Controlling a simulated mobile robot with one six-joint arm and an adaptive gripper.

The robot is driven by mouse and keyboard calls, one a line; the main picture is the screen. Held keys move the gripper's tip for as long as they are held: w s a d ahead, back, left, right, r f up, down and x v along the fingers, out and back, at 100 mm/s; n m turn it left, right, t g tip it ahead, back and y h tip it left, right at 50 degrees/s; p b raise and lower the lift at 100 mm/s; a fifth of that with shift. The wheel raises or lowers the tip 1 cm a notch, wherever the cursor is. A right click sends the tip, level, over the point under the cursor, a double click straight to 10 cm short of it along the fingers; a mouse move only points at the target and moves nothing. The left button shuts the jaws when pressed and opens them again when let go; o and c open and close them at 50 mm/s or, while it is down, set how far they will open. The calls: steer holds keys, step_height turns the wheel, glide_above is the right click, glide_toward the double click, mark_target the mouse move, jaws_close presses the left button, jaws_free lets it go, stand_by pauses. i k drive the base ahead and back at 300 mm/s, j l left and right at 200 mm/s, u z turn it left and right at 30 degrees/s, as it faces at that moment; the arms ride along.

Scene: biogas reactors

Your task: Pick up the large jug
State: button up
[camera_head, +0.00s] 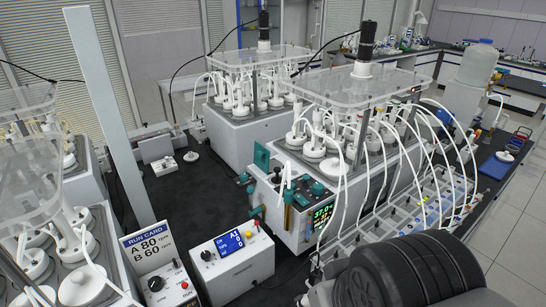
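A large, pale, translucent jug-like vessel (476,75) with a rounded top stands at the right, behind the nearer reactor unit. It is upright, and its lower part is partly hidden by tubes and bottles. I cannot tell for sure that it is the large jug. My gripper is not in view; only dark, rounded parts that seem to be of my own body show at the bottom right, well in front of the vessel.
A reactor unit (325,170) with clear lid and many white tubes stands between me and the vessel. A control box (232,262) and a run card box (158,272) are in front. A blue tray (496,165) lies at right. The black bench top (185,200) is partly clear.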

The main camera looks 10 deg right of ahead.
mark_target(490, 114)
steer(key=z, duration=1.85)
steer(key=i+l, duration=0.1)
steer(key=l, duration=0.3)
